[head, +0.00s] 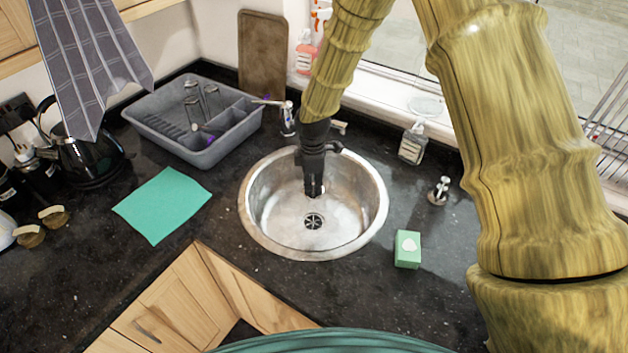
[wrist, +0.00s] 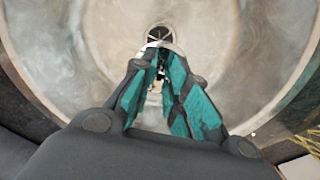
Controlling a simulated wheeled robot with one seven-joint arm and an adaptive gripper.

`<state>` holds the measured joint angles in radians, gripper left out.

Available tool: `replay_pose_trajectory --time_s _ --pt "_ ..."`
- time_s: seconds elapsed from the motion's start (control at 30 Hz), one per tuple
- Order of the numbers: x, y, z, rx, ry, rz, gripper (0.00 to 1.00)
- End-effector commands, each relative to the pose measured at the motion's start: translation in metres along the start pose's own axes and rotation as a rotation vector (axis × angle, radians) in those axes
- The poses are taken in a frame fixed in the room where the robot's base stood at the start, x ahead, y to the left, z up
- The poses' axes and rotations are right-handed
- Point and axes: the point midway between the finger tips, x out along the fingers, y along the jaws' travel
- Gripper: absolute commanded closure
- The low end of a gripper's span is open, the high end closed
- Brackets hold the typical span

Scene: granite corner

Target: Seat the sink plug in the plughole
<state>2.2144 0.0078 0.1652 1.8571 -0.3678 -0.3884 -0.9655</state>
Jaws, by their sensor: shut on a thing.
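The round steel sink (head: 262,205) is set in the dark worktop. Its plughole (head: 313,221) is a dark ring with a cross, uncovered in the head view; it also shows beyond the fingertips in the wrist view (wrist: 160,34). My gripper (head: 314,192) points down inside the bowl, a little behind the plughole in the head view. In the wrist view its teal-padded fingers (wrist: 158,62) are closed on a small shiny metal piece, which I take as the sink plug (wrist: 158,46). The fingers hide most of it. I cannot tell its height above the plughole.
A chrome tap (head: 287,118) stands behind the sink. A soap bottle (head: 412,143), a small chrome fitting (head: 439,190) and a green box (head: 408,249) are to the right. A grey dish rack (head: 172,138) and teal cloth (head: 163,205) are left. The sink wall surrounds my gripper.

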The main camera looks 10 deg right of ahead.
Motion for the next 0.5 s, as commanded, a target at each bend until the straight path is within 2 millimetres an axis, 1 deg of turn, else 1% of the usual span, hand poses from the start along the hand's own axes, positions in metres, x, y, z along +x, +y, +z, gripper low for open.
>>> replay_pose_trajectory --time_s 0.03,0.2,0.33,0.5 --pt "0.008 0.0 0.0 0.0 0.0 0.0 1.0" --pt "0.021 0.0 0.0 0.0 0.0 0.0 1.0" --pt "0.026 0.0 0.0 0.0 0.0 0.0 1.0" --pt "0.027 0.0 0.0 0.0 0.0 0.001 1.0"
